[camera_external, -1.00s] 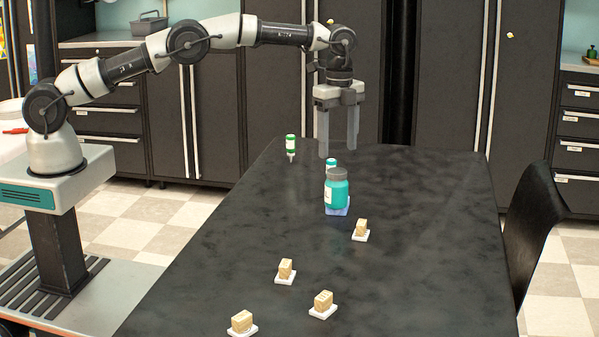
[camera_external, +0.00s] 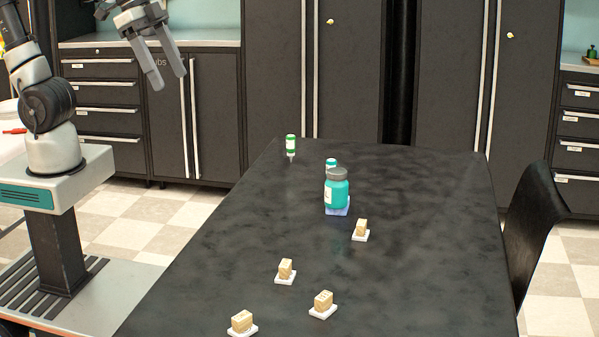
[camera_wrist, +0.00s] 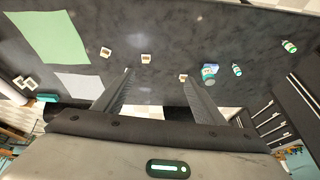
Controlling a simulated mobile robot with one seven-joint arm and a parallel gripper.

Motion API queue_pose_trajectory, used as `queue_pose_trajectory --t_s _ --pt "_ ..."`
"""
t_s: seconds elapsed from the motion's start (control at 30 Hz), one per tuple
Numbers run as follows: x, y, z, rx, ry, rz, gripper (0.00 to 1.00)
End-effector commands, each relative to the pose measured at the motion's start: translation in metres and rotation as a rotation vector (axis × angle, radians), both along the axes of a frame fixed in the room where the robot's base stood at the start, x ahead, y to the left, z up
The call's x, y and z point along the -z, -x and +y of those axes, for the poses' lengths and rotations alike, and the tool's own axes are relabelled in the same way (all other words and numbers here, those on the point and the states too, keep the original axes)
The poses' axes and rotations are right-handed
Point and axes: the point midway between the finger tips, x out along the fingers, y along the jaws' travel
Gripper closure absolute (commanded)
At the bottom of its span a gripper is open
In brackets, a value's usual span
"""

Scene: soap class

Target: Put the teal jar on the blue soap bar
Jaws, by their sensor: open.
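The teal jar (camera_external: 336,191) with a grey lid stands upright on the blue soap bar (camera_external: 338,211) near the middle of the dark table. Only the lower edge of the blue bar shows under the jar. Both also appear small in the wrist view, where the jar (camera_wrist: 209,69) is right of centre. My gripper (camera_external: 168,82) is open and empty, raised at the upper left, well away from the jar and off the table's left side. Its two fingers (camera_wrist: 158,90) are spread apart in the wrist view with nothing between them.
Several tan soap blocks on white dishes, one near the jar (camera_external: 361,229), sit in front. A chair (camera_external: 535,235) is at right. The table's right half is clear.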

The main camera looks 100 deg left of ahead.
Motion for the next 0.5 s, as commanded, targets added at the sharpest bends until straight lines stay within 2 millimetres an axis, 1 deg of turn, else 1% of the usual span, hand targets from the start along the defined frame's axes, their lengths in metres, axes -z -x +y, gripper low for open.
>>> queue_pose_trajectory --t_s 0.03,0.1,0.2,0.3,0.5 --pt "0.008 0.022 -0.006 -0.016 0.016 -0.029 0.36" --pt "0.020 0.041 -0.012 -0.041 0.036 -0.051 0.36" --pt "0.033 0.059 -0.017 -0.065 0.055 -0.068 0.36" --pt "0.040 0.066 -0.018 -0.076 0.064 -0.075 0.36" --pt "0.041 0.067 -0.019 -0.078 0.065 -0.074 0.36"
